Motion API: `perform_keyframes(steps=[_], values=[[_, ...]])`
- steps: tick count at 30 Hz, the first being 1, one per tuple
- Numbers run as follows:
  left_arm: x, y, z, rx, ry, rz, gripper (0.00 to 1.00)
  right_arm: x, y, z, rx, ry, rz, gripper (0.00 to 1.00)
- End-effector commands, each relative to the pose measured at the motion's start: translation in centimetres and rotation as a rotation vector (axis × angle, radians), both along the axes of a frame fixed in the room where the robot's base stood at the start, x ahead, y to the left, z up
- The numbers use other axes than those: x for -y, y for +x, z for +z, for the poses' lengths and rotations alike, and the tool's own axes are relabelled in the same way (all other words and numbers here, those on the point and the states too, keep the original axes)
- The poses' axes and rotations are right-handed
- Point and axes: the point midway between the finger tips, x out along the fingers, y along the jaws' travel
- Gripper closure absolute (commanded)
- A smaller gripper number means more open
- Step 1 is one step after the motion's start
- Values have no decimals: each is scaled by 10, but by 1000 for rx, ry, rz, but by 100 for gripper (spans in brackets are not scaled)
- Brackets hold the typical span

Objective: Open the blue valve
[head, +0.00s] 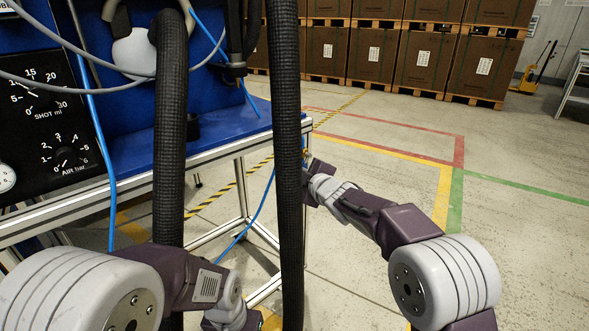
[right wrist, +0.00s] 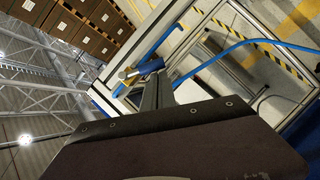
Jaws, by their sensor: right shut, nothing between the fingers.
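The valve is a small brass body (right wrist: 127,73) at the table frame's corner in the right wrist view. A slim blue lever (right wrist: 165,44) slants up and right from it, and a short blue part sits beside the brass. My right gripper (right wrist: 158,88) is shut and empty, its fingertips close below the valve; I cannot tell whether they touch it. In the head view my right gripper (head: 309,167) is partly hidden behind a black hose, and only a speck of brass shows there. My left arm is at the lower left, its gripper outside the picture.
Two thick black hoses (head: 288,120) hang in front of the blue-topped table (head: 225,133). A thin blue air line (head: 262,205) runs down behind them. A gauge panel (head: 50,120) stands at the left. The marked floor on the right is open, with stacked boxes (head: 375,62) behind.

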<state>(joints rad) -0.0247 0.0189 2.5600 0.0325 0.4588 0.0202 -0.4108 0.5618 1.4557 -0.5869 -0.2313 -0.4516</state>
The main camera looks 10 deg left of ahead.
Motion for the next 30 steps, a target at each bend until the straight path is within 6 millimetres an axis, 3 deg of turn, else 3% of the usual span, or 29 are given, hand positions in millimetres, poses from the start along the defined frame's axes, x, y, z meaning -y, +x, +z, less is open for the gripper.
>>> perform_keyframes(steps=[12,30], values=[[0,0,2,0,0,0,59,9,10,-15,-5,-3,-2,100],[0,0,7,0,0,0,59,14,16,-22,-5,-1,-2,100]])
